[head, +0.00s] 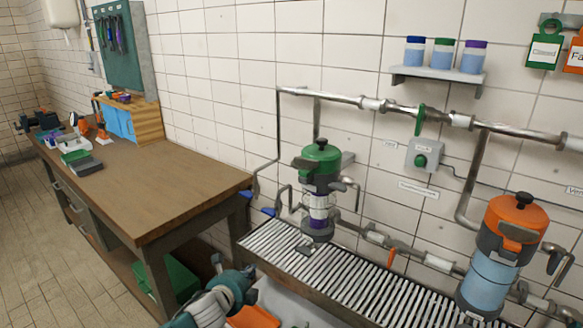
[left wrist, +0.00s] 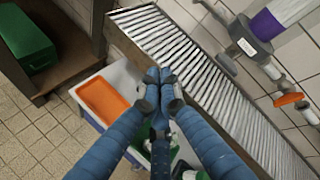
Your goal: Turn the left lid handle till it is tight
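My left gripper (head: 238,279) is low at the bottom of the head view, left of and well below the green lid, touching nothing that I can see. In the left wrist view its fingertips (left wrist: 165,76) are together with nothing visible between them. My right gripper is not in view.
A second housing with an orange lid (head: 516,213) stands to the right. Pipes (head: 340,97) run along the wall behind. The slatted grating (head: 350,275) lies under both housings. A wooden workbench (head: 150,190) is at left. An orange tray (left wrist: 103,101) lies below my left gripper.

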